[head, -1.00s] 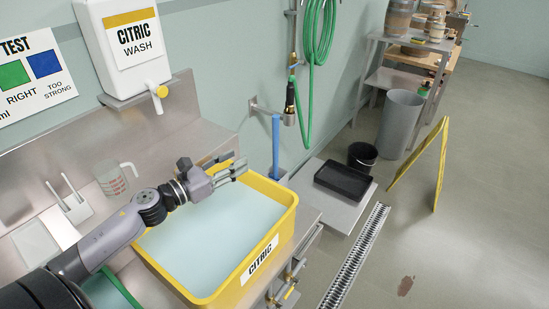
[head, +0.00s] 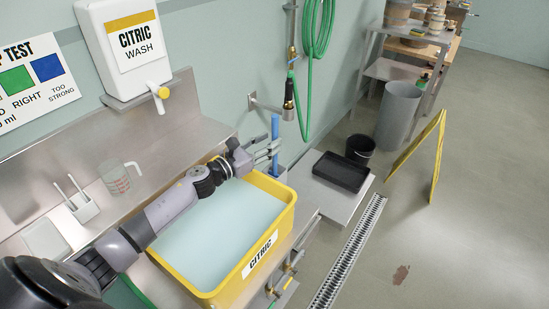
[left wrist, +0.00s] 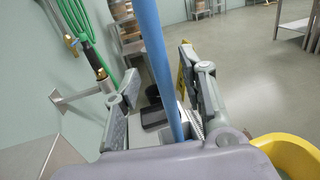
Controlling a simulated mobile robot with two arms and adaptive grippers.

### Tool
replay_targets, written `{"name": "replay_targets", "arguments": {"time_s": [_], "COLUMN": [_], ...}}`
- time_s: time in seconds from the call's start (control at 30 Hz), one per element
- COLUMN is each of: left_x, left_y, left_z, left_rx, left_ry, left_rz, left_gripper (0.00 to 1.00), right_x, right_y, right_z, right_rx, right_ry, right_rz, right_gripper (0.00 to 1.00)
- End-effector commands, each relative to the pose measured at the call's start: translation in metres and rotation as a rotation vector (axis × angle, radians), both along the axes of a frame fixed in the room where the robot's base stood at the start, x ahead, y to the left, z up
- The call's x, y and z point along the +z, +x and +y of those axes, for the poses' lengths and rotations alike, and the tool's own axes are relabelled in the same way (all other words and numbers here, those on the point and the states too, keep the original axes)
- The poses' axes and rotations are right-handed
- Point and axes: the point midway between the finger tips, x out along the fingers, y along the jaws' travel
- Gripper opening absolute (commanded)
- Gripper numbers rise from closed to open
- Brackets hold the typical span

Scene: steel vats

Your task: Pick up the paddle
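The paddle (head: 275,128) shows as an upright blue shaft by the wall, just beyond the far right corner of the yellow citric tub (head: 206,294). Its lower part is hidden behind my gripper and the tub. My left gripper (head: 273,149) reaches over the tub's far rim with its fingers at the shaft. In the left wrist view the blue shaft (left wrist: 157,55) runs between the two spread fingers, with a gap on each side. I cannot tell how deep between the fingers it stands. My right gripper is in neither view.
A metal wall bracket (head: 266,106) is close to the shaft, with a green hose (head: 318,50) hanging nearby. A black tray (head: 341,172) lies on a low steel platform right of the tub. A measuring jug (head: 115,178) stands on the steel counter.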

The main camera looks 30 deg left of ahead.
Motion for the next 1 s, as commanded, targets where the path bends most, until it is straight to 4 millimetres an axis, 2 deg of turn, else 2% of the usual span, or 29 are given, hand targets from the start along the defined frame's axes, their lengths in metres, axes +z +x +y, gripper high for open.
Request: {"name": "replay_targets", "arguments": {"time_s": [0.03,0.2,0.5,1.0], "left_x": [0.004,0.001,-0.001,-0.001], "left_y": [0.008,0.025,0.028,0.028], "left_z": [-0.004,-0.010,-0.011,-0.010], "left_rx": [0.001,0.000,0.000,0.000], "left_ry": [-0.004,-0.001,0.000,0.000], "left_rz": [-0.001,-0.001,0.000,0.000], "left_gripper": [0.39,0.39,0.39,0.05], "right_x": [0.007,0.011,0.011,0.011], "right_y": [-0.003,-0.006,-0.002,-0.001], "right_z": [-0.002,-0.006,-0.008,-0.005], "right_rx": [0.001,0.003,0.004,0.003], "right_ry": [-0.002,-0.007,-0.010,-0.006], "right_rz": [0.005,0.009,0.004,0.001], "right_gripper": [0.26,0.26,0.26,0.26]}}
